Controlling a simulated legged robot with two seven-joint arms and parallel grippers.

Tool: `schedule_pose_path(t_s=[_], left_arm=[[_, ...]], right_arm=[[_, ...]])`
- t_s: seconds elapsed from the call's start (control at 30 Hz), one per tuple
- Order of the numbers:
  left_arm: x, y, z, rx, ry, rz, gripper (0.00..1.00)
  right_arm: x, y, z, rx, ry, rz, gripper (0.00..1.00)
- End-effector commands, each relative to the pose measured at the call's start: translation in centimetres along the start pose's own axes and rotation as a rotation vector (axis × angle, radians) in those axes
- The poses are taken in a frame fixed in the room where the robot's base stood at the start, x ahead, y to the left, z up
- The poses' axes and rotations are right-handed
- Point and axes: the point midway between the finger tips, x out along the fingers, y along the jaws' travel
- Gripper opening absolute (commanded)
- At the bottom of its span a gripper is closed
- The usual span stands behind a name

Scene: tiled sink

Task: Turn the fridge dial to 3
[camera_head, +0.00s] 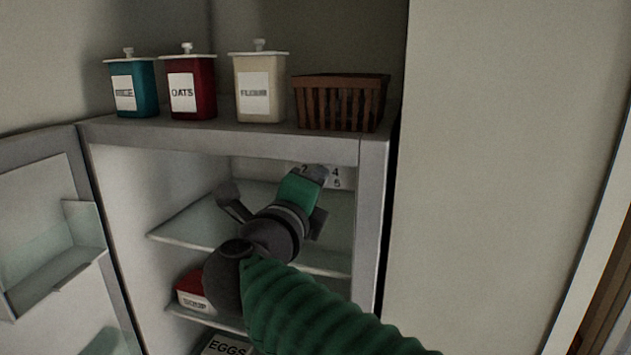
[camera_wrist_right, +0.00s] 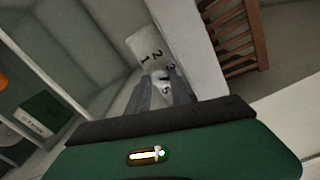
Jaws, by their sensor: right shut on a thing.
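The fridge dial's white number plate (camera_head: 340,180) is at the upper right inside the open fridge, below its top edge. Numerals 2, 4 and 5 show beside my gripper. My right gripper (camera_head: 315,173) reaches up to the plate and covers the knob in the head view. In the right wrist view the plate (camera_wrist_right: 148,46) shows 1, 2 and other tilted numerals. There the two grey fingers of my right gripper (camera_wrist_right: 161,78) are shut on the pale dial knob (camera_wrist_right: 160,74). Which number it points to cannot be told. My left gripper is not in view.
On the fridge top (camera_head: 230,133) stand a teal canister (camera_head: 133,92), a red oats canister (camera_head: 190,92), a cream canister (camera_head: 259,90) and a brown basket (camera_head: 340,102). The open fridge door (camera_head: 45,215) is at left. Glass shelves (camera_head: 195,222) and boxes lie below my gripper.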

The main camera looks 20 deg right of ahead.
Motion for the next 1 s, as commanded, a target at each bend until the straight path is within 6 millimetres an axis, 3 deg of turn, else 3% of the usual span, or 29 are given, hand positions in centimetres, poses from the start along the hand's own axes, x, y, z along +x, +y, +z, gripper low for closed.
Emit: schedule_pose_path(t_s=[0.5,1.0], left_arm=[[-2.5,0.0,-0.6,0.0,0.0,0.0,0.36],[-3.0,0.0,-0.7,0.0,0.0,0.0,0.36]], right_arm=[[0.0,-0.1,0.1,-0.395,-0.002,0.001,0.0],[0.0,0.1,0.1,-0.498,-0.002,0.003,0.0]])
